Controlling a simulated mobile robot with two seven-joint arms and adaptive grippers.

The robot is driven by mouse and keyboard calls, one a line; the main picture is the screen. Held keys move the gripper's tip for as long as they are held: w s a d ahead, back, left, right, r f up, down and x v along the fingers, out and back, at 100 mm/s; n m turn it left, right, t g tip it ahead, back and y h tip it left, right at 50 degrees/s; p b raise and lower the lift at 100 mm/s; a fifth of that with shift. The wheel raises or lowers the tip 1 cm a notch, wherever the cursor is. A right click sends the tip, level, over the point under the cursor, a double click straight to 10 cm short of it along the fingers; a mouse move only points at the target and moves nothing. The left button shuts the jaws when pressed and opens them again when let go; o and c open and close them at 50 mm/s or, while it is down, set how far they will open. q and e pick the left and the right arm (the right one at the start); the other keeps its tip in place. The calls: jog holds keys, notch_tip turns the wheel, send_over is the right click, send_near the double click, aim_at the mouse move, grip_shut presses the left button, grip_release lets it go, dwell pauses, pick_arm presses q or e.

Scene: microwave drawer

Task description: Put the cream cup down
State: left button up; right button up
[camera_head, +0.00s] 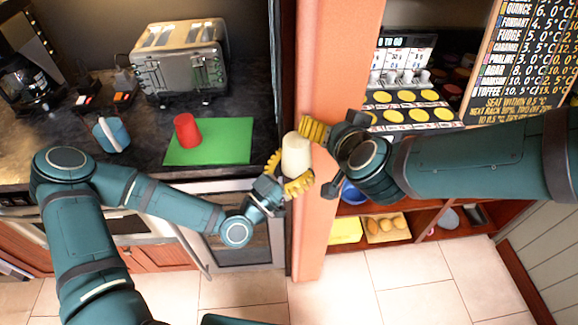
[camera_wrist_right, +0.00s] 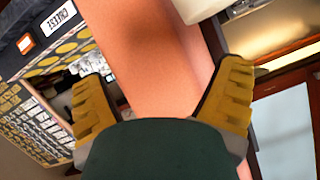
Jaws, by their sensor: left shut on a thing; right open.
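The cream cup (camera_head: 296,155) is held up in front of the orange pillar, right of the counter. My left gripper (camera_head: 287,177) is shut on its lower part, with yellow fingers around it. My right gripper (camera_head: 316,132) is open beside the cup's upper right side; whether it touches the cup is unclear. In the right wrist view its two yellow fingers (camera_wrist_right: 163,78) are spread with nothing between them. A pale edge, likely the cup (camera_wrist_right: 196,8), shows at the top there.
A red cup (camera_head: 187,130) stands tilted-looking on a green mat (camera_head: 236,143) on the dark counter (camera_head: 262,108). A toaster (camera_head: 180,62) is behind and a blue container (camera_head: 111,134) is left. The orange pillar (camera_head: 340,60) stands near both grippers. The mat's right part is clear.

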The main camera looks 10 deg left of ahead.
jog(key=shift+t+h, duration=0.5)
jog(key=shift+h, duration=0.1)
jog(key=s+a, duration=0.3)
jog(key=s+a+f, duration=0.1)
jog(key=a, duration=0.1)
jog(key=shift+s+a, duration=0.15)
jog(key=shift+a, duration=0.05)
jog(key=t+h, duration=0.1)
jog(key=h, duration=0.1)
send_near(293, 145)
jog(key=w+f, duration=0.1)
jog(key=shift+n, duration=0.4)
jog(key=x, duration=1.2)
jog(key=shift+w+r, duration=0.15)
jog(key=shift+w, duration=0.05)
jog(key=shift+a, duration=0.1)
jog(key=c, duration=1.3)
pick_arm(q)
jog(key=o, duration=1.2)
pick_arm(e)
jog(key=shift+c, duration=1)
pick_arm(q)
jog(key=shift+f, duration=0.1)
